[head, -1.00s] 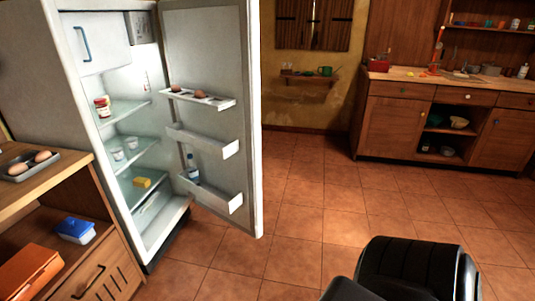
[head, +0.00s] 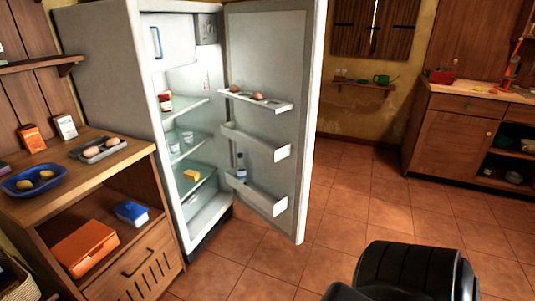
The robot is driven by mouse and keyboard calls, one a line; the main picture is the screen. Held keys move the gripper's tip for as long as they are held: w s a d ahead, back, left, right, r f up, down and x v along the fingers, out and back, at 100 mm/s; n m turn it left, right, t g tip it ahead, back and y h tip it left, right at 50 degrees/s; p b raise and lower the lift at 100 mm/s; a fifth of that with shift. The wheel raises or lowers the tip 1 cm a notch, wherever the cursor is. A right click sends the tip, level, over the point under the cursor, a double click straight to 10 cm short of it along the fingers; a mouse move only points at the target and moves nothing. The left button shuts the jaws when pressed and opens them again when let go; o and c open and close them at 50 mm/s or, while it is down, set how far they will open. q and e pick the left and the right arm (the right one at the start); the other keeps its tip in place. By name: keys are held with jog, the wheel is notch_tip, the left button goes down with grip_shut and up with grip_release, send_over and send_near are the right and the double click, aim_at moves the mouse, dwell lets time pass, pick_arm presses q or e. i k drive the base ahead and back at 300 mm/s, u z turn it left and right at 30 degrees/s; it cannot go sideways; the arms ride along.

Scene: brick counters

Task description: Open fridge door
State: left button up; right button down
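The fridge (head: 112,80) stands at the left of centre in the head view. Its door (head: 308,130) is wide open and swung out to the right. Inside, glass shelves hold a red-lidded jar (head: 165,102), small white cups and a yellow block (head: 192,175). The door racks hold eggs (head: 257,96) and a bottle (head: 241,168). A small closed freezer flap (head: 180,40) with a blue handle (head: 156,42) is at the top inside. Neither of my grippers shows. A black part of my own body is at the bottom right.
A wooden counter (head: 85,190) stands left of the fridge, with an egg tray (head: 98,148), a blue dish (head: 33,180) and boxes. Wooden cabinets (head: 445,140) stand at the far right. The tiled floor (head: 350,200) between is clear.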

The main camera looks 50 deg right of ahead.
aim_at(275, 50)
jog(key=u, duration=0.1)
jog(key=i, duration=0.7)
jog(key=z, duration=0.75)
jog(key=i, duration=0.5)
jog(key=z, duration=0.6)
